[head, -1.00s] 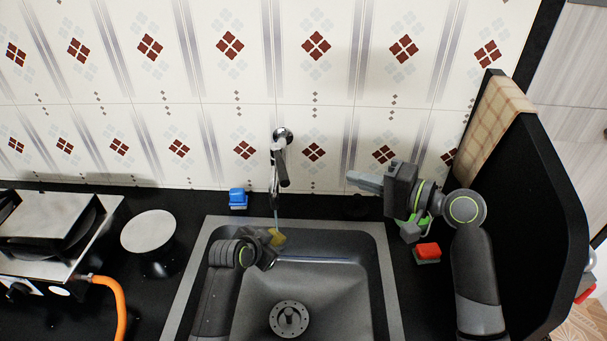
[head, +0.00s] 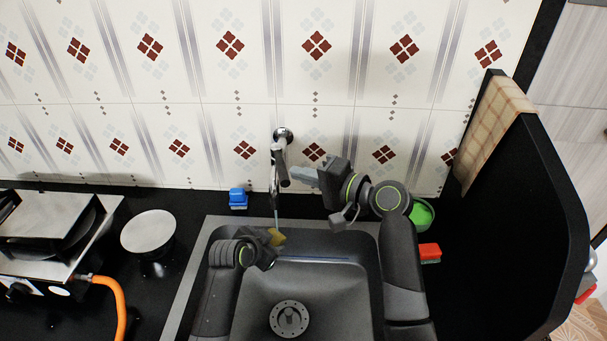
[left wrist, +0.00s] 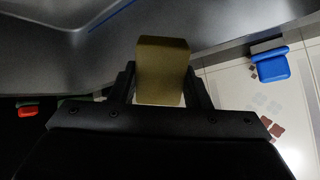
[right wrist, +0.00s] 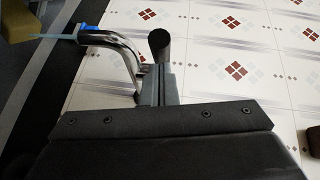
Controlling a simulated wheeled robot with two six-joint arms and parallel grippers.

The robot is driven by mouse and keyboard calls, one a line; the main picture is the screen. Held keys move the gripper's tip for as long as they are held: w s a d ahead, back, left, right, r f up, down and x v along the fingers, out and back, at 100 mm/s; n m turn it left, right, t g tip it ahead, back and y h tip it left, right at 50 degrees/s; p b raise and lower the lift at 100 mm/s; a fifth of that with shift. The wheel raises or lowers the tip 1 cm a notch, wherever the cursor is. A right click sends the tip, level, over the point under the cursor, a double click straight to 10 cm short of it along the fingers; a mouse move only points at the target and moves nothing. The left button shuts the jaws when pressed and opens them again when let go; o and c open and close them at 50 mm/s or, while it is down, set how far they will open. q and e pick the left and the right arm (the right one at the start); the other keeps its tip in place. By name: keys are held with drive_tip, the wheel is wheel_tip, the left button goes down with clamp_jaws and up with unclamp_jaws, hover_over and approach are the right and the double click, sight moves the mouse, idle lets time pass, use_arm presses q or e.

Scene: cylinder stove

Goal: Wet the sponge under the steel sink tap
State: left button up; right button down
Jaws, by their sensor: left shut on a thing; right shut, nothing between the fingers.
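The yellow sponge (head: 277,236) is held at the tip of my left gripper (head: 268,246), over the back left of the sink; its block shape fills the jaws in the left wrist view (left wrist: 162,70). The steel tap (head: 275,170) comes out of the tiled wall, and a thin bluish stream (head: 276,219) falls from it to the sponge. The stream also shows in the right wrist view (right wrist: 58,37). My right gripper (head: 298,175) is shut and empty, with its fingertips close beside the tap's dark handle (right wrist: 160,45); I cannot tell whether they touch.
The grey sink (head: 345,262) has a drain at its bottom. A blue item (head: 238,198) stands behind it on the left. A green bowl (head: 424,214) and a red sponge (head: 430,252) lie on the right, near a black partition (head: 530,220). The stove (head: 50,235) is far left.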

drive_tip(key=shift+s+a, duration=0.3)
drive_tip(key=shift+a, duration=0.25)
drive_tip(key=shift+s+a, duration=0.3)
drive_tip(key=shift+a, duration=0.25)
drive_tip(key=shift+d, duration=0.1)
